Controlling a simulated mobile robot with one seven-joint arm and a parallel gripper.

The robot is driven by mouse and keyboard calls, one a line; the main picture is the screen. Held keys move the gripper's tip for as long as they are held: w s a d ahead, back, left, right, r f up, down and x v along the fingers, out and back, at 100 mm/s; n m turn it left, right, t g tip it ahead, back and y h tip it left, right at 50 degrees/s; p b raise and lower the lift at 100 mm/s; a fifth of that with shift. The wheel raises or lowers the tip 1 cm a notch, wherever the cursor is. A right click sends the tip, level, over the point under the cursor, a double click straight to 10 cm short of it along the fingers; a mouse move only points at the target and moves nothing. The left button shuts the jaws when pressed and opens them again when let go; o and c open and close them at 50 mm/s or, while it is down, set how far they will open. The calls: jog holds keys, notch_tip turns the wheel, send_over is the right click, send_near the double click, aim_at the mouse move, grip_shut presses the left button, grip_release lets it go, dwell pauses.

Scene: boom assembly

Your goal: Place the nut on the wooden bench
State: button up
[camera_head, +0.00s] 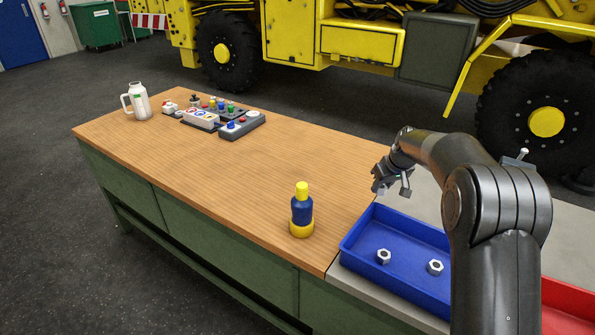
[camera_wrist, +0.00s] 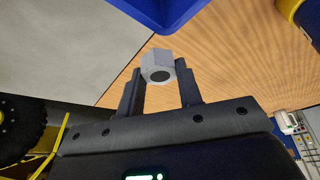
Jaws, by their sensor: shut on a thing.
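My gripper (camera_head: 392,187) is above the right end of the wooden bench (camera_head: 240,170), near the far corner of the blue tray. In the wrist view my gripper (camera_wrist: 160,85) is shut on a grey metal nut (camera_wrist: 157,62), held between the fingertips. The wooden bench top (camera_wrist: 225,65) shows behind the nut in that view. The held nut is too small to make out clearly in the head view. Two other nuts (camera_head: 384,256) (camera_head: 435,267) lie apart in the blue tray (camera_head: 352,243).
A blue and yellow bottle (camera_head: 302,212) stands on the bench near its right end. Control boxes (camera_head: 240,125) and a white jug (camera_head: 138,102) are at the far left. The bench middle is clear. A red tray (camera_head: 570,308) lies at the lower right.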

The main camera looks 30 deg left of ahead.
send_over(341, 204)
jog(key=d, duration=0.2)
jog(key=f, duration=0.4)
jog(key=s+f, duration=0.1)
jog(key=f, duration=0.1)
jog(key=shift+a+f, duration=0.25)
jog(key=shift+f, duration=0.15)
jog(key=shift+a+f, duration=0.15)
jog(key=shift+f, duration=1.9)
jog(key=shift+f, duration=0.15)
jog(key=o, duration=1.1)
jog(key=shift+o, duration=0.2)
jog(key=v, duration=1.2)
jog(key=shift+r, duration=0.2)
